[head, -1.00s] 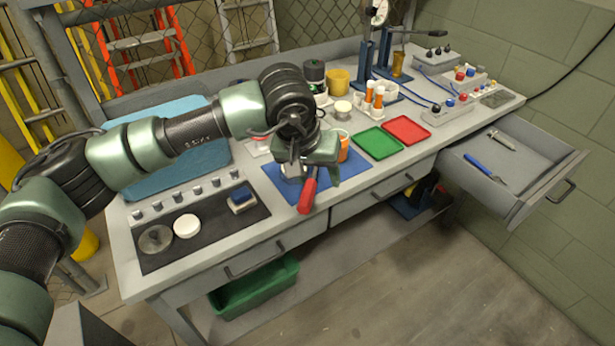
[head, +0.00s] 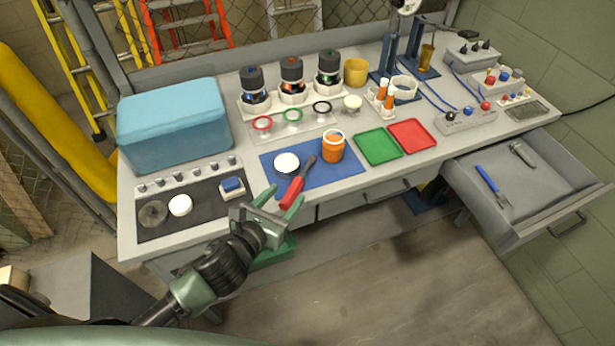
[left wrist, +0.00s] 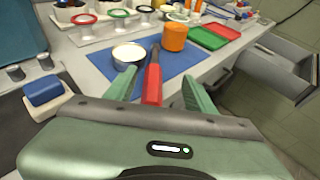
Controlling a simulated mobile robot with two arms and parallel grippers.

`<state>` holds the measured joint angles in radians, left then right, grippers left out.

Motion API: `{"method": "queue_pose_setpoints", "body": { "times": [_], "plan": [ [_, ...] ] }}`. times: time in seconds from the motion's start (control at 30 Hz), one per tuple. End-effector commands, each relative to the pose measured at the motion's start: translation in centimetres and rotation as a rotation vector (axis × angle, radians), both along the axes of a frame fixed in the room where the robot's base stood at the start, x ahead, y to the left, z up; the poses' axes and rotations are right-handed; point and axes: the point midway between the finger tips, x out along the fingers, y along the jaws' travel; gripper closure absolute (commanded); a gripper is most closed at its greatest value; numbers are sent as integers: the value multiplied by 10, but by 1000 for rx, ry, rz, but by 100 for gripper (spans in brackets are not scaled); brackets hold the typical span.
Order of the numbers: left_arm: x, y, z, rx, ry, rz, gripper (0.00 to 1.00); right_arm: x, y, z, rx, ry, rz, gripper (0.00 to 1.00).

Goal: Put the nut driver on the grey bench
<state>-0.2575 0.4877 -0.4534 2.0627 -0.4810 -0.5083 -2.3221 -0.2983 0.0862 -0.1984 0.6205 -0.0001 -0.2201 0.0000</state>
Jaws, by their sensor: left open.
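A red-handled tool with a dark shaft, which looks like the nut driver (head: 291,192), lies on the blue mat (head: 345,176) near the front edge of the grey bench (head: 232,150). Its shaft points toward the back, beside a white round lid and an orange jar. My left gripper (head: 287,203) is open and empty just in front of the bench edge. In the left wrist view, the red handle (left wrist: 153,86) shows beyond and between the two green fingers (left wrist: 160,92), apart from them. My right gripper is not in view.
An open orange jar (head: 333,149) and a white lid (head: 286,162) are on the mat. Green (head: 379,146) and red (head: 412,135) trays lie right of it. A blue case (head: 172,125) stands back left. An open drawer (head: 515,175) juts out at right.

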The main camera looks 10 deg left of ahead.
Motion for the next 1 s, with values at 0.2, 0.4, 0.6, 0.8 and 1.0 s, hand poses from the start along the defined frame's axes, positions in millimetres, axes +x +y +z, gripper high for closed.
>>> {"method": "queue_pose_setpoints", "body": {
  "times": [0.2,0.4,0.6,0.8,1.0],
  "plan": [
    [0,12,-20,-4,70,47,45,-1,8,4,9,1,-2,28],
    [22,5,-26,-5,68,45,45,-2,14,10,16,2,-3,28],
    [49,-4,-37,-5,67,45,45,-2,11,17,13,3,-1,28],
    [59,-7,-43,-3,68,43,45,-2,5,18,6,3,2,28],
    [59,-7,-43,-2,68,41,54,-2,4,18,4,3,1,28]
  ]
}}
